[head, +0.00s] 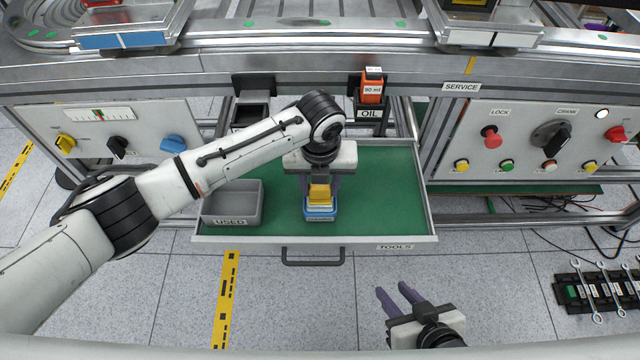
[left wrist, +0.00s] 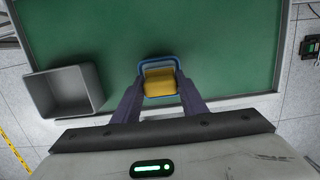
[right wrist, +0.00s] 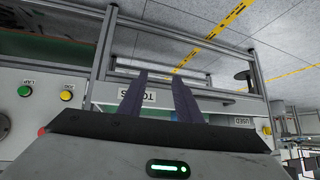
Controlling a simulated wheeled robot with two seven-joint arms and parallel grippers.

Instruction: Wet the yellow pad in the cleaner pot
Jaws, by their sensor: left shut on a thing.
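The yellow pad (head: 320,193) is between the fingers of my left gripper (head: 320,187), which is shut on it. A pale layer shows just under the yellow in the head view. The blue cleaner pot (head: 320,215) stands in the open drawer, directly below the pad. In the left wrist view the pad (left wrist: 160,83) covers most of the pot's opening, and the blue rim (left wrist: 158,60) shows around it. I cannot tell whether the pad's underside touches inside the pot. My right gripper (head: 391,289) is open and empty in front of the drawer, to the right.
The green-lined drawer (head: 385,205) is pulled out, with its handle (head: 313,257) at the front. A grey USED bin (head: 232,203) stands left of the pot. An orange bottle (head: 372,88) sits in the OIL holder behind. The drawer's right side is clear.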

